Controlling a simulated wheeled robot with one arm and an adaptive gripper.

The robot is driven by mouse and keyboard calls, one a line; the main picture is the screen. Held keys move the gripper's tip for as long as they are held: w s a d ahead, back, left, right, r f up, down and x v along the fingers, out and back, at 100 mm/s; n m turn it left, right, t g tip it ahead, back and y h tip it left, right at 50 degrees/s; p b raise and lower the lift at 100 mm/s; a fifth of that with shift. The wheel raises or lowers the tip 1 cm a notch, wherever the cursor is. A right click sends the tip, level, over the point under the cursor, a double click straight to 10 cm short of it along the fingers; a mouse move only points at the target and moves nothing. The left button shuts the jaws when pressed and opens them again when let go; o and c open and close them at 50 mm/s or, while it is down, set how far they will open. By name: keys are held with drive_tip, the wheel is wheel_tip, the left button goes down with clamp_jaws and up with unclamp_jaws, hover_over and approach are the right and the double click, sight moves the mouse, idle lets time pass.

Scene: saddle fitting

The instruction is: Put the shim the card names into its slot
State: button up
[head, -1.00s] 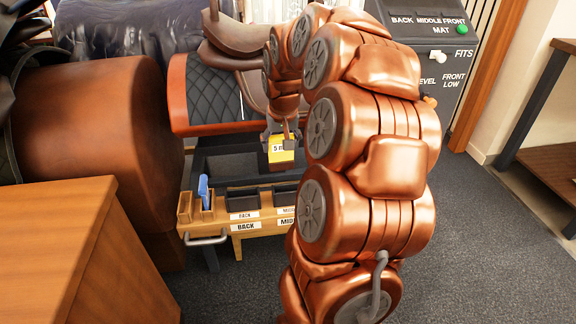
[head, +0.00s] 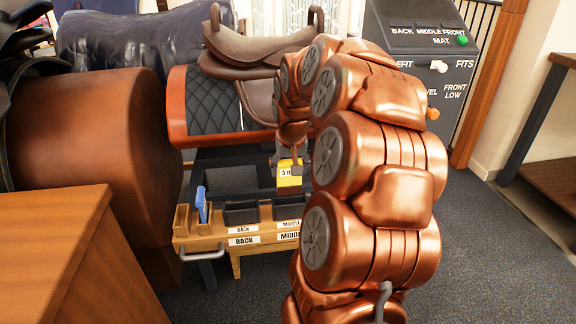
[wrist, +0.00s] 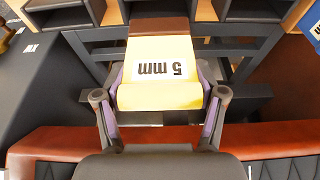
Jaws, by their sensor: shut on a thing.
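My gripper (head: 291,163) is shut on a yellow shim (head: 289,181) labelled 5 mm, with a brown lower end. In the wrist view, the gripper (wrist: 160,96) has a finger on each side of the shim (wrist: 160,93). The shim hangs upright just above the dark middle bin (head: 289,210) of the wooden tray; whether its lower end touches or enters the bin cannot be told. The dark back bin (head: 240,214) is to its left. A front bin is hidden behind my arm. No card is clearly visible.
A blue item (head: 201,202) stands in a narrow wooden holder at the tray's left. A brown saddle (head: 262,50) sits behind on a stand with a quilted pad (head: 214,100). A grey panel (head: 422,50) has a green lamp beside FRONT. A wooden cabinet (head: 55,255) is front left.

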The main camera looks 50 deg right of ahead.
sight(290, 183)
drive_tip(key=shift+f+b, duration=1.55)
drive_tip(key=shift+f, duration=2.3)
drive_tip(key=o, duration=1.1)
drive_tip(key=shift+r, duration=0.1)
drive_tip(key=v, duration=1.1)
drive_tip(key=shift+s+a+r, duration=0.1)
drive_tip(key=shift+a+r, duration=0.05)
drive_tip(key=shift+r, duration=0.25)
